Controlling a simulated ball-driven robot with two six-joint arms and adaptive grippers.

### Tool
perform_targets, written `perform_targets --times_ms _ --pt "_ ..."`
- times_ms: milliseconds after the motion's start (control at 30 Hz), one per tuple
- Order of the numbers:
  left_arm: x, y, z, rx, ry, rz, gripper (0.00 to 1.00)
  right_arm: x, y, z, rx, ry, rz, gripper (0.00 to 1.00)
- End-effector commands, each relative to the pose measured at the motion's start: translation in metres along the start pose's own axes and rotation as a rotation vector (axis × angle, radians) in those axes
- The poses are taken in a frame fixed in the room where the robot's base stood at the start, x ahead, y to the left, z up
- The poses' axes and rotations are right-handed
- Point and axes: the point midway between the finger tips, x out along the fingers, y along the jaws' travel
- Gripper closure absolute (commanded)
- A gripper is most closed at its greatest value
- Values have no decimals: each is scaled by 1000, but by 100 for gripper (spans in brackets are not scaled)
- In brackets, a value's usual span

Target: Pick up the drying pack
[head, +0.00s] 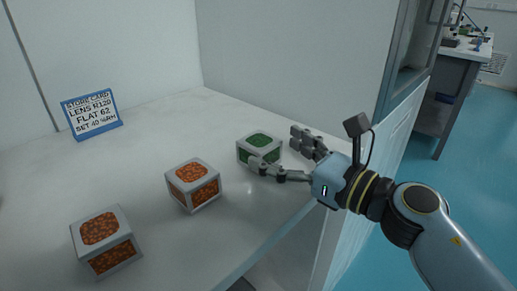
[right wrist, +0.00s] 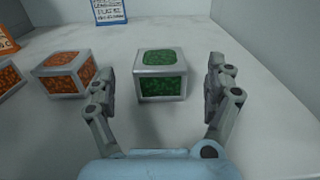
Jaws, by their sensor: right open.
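Three cube-shaped packs with pale frames stand on the white table. One pack has green filling (head: 259,148), and two have orange filling, the middle pack (head: 193,185) and the near-left pack (head: 106,241). My right gripper (head: 278,155) is open and empty, with its fingers pointing toward the green pack. In the right wrist view the green pack (right wrist: 161,75) sits ahead, centred between the open fingers (right wrist: 160,88) and apart from them. The middle orange pack (right wrist: 66,73) shows to its left there. My left gripper is not in view.
A blue-framed store card (head: 92,114) stands at the back left of the table (head: 150,140). A grey wall (head: 290,60) rises behind the green pack. The table's front edge runs below my right gripper. Another bench (head: 447,85) stands far right across the blue floor.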

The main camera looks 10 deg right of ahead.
Motion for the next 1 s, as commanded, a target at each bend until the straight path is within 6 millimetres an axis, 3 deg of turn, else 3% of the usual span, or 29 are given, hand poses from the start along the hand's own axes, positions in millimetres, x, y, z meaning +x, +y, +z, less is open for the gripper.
perform_targets --times_ms 200,500,1000 --pt "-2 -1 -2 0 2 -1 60 34 0 1 2 -3 0 13" --pt "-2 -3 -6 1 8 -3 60 40 0 0 1 0 1 13" --pt "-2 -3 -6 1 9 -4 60 40 0 0 1 0 0 78"
